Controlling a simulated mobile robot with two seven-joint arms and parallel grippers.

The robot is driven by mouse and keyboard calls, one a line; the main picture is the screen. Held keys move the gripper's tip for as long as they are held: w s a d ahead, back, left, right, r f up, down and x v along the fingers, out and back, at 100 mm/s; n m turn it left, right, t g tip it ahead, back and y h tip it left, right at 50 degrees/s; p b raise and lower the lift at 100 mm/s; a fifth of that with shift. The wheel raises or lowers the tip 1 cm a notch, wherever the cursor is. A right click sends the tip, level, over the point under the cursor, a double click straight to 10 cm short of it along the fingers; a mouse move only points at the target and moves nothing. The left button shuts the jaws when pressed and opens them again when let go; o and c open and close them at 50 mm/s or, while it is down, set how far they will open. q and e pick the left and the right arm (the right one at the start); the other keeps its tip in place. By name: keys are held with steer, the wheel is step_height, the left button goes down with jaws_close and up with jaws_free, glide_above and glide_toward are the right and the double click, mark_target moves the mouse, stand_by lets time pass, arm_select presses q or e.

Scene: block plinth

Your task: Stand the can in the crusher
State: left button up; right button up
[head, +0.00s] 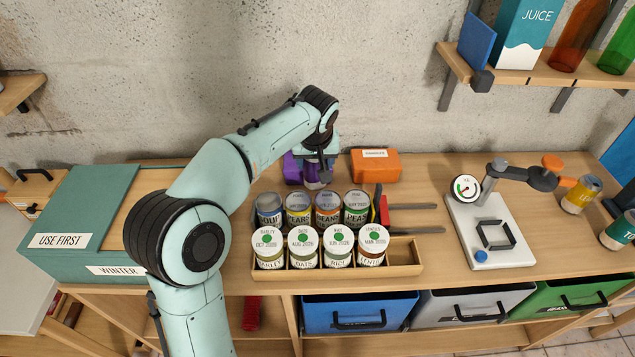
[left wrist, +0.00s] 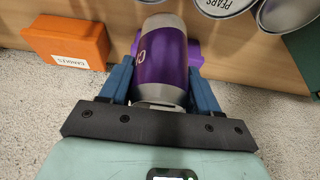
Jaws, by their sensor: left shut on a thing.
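A purple can with silver ends (left wrist: 163,65) is between the blue fingers of my left gripper (left wrist: 163,88), which is shut on it. In the head view my left gripper (head: 318,160) is at the back of the workbench, and the can (head: 311,176) shows only partly below it. I cannot tell whether the can touches the bench. The crusher appears to be the white-based device (head: 462,230) at the right, with a round gauge, a black bracket on its plate and a lever arm with an orange end. Its plate is empty. My right gripper is not in view.
Several labelled tins (head: 328,210) stand in front of the gripper, with more in a wooden tray (head: 405,255). An orange box (head: 376,165) is right of the gripper; a purple box (head: 291,168) is beside the can. A yellow can (head: 580,195) stands right of the device. A shelf (head: 530,78) overhangs the right.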

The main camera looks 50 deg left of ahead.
mark_target(315, 178)
arm_select(q)
steer(key=shift+f+b, duration=0.45)
steer(key=shift+f, duration=2.7)
steer(key=shift+f, duration=0.2)
steer(key=o, duration=1)
steer(key=shift+r, duration=0.1)
steer(key=shift+r, duration=0.1)
